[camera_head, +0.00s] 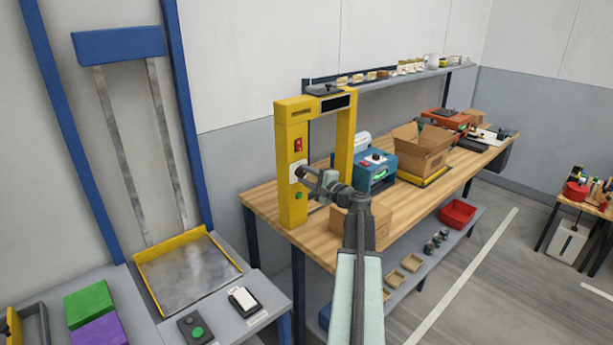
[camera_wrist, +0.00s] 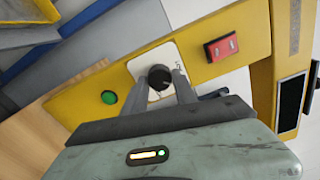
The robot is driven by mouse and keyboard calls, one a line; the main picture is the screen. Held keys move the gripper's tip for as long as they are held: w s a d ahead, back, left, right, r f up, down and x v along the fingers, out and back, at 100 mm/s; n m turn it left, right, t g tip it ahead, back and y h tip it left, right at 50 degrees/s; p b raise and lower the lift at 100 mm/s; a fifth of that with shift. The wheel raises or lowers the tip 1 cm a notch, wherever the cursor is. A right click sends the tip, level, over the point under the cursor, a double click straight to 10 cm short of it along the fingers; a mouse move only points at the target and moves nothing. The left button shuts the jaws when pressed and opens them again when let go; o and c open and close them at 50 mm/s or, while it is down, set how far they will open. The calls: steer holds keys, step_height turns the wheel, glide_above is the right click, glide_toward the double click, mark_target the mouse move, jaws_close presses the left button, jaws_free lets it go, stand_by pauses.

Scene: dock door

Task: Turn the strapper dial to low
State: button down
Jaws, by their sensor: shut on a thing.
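The strapper (camera_head: 290,165) is a yellow arch standing on the near left end of the wooden bench. Its dial (camera_wrist: 159,77) is a round black knob on a white plate (camera_wrist: 142,62) in the wrist view. My gripper (camera_wrist: 168,84) is at the dial, its two grey fingers shut on the knob. In the head view my gripper (camera_head: 300,172) reaches the white plate on the arch's near post and hides most of the dial. The dial's setting cannot be read.
On the same post are a red switch (camera_wrist: 221,47) and a green button (camera_wrist: 109,97), one on each side of the dial. A closed carton (camera_head: 365,222), a blue machine (camera_head: 376,170) and an open carton (camera_head: 422,148) stand on the bench (camera_head: 262,205). A lift platform (camera_head: 188,270) is at left.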

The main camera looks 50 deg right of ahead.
steer(key=n, duration=0.4)
steer(key=shift+n, duration=2.1)
steer(key=c, duration=1)
jaws_free()
steer(key=s, duration=0.8)
steer(key=shift+a, duration=0.3)
steer(key=shift+w+a, duration=0.1)
steer(key=shift+w, duration=0.05)
